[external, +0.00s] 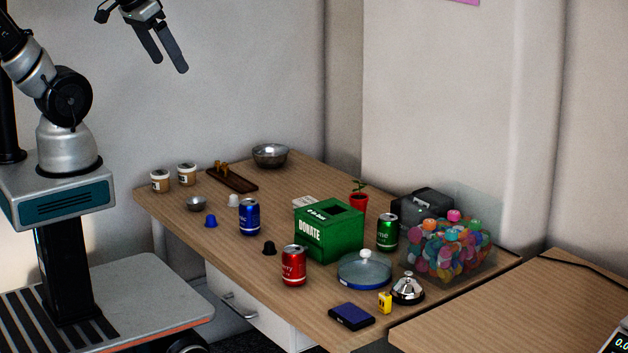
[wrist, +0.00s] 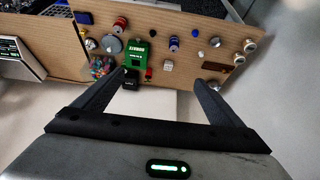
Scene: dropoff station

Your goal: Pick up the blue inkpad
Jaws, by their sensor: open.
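The blue inkpad (external: 351,315) is a flat, dark blue and black rectangular pad. It lies on the wooden table (external: 330,317) near the front edge, left of a small yellow item (external: 385,302). In the wrist view the inkpad (wrist: 84,18) shows small at the top left, at the table's far edge. My gripper (external: 170,66) is open and empty, high in the air above and behind the table's left part, far from the inkpad. Its two fingers are spread in the wrist view (wrist: 158,80).
Near the inkpad stand a call bell (external: 407,288), a lidded glass dish (external: 365,272) and a red can (external: 293,266). A green donation box (external: 330,230), a blue can (external: 249,217), a green can (external: 387,233) and a clear container of colourful pieces (external: 450,250) stand farther back.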

